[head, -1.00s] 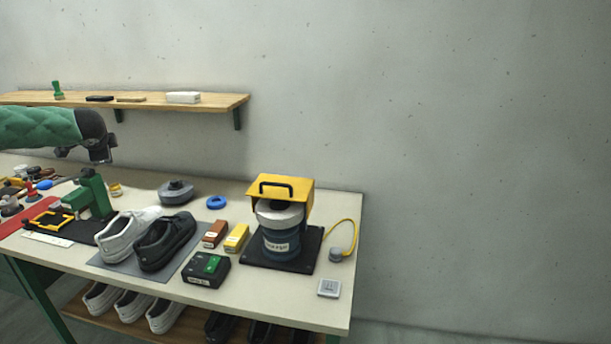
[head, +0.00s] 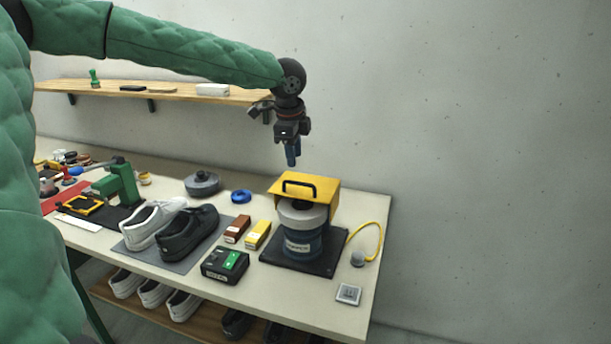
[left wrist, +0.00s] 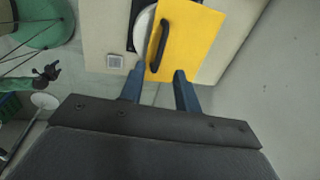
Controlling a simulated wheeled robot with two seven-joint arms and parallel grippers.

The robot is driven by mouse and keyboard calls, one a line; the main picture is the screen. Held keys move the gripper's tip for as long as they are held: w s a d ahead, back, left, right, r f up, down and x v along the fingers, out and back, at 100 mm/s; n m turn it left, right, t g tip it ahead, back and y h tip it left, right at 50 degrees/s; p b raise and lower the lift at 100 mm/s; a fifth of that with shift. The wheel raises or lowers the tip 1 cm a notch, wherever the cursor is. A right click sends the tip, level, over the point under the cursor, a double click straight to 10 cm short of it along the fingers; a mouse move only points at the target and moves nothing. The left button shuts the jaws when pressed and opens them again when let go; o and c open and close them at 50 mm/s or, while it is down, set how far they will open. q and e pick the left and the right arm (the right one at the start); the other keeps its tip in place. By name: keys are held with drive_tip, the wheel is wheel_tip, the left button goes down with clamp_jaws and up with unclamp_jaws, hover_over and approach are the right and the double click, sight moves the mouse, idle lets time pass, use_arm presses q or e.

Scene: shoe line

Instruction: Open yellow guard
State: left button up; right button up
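The yellow guard (head: 318,188) has a black handle (head: 299,188) and sits over the top and back of a round grey-and-blue machine (head: 300,230) on a black base plate. Its front is uncovered. My left gripper (head: 292,163) points down above the guard, apart from it. In the left wrist view the yellow guard (left wrist: 190,40) and its black handle (left wrist: 158,45) lie beyond my left gripper (left wrist: 159,78). Its two blue fingers are spread with nothing between them. My right gripper is in neither view.
On the table are a white shoe (head: 150,222), a black shoe (head: 187,235), a yellow box (head: 257,236) and a black-green device (head: 225,264). A yellow cable (head: 380,237) curves right of the machine. A wall shelf (head: 170,93) runs behind.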

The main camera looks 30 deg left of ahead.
sight(296, 183)
use_arm(q)
drive_tip(key=f, duration=0.2)
drive_tip(key=w+f+p, duration=0.1)
drive_tip(key=f, duration=0.3)
drive_tip(key=shift+w+a+f+p, duration=0.15)
drive_tip(key=shift+a+f+p, duration=0.1)
drive_tip(key=shift+p, duration=0.15)
drive_tip(key=shift+w+f, duration=0.15)
drive_tip(key=shift+f, duration=0.5)
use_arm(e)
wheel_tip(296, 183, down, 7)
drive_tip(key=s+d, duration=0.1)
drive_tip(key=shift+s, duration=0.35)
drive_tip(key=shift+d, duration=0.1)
use_arm(q)
clamp_jaws()
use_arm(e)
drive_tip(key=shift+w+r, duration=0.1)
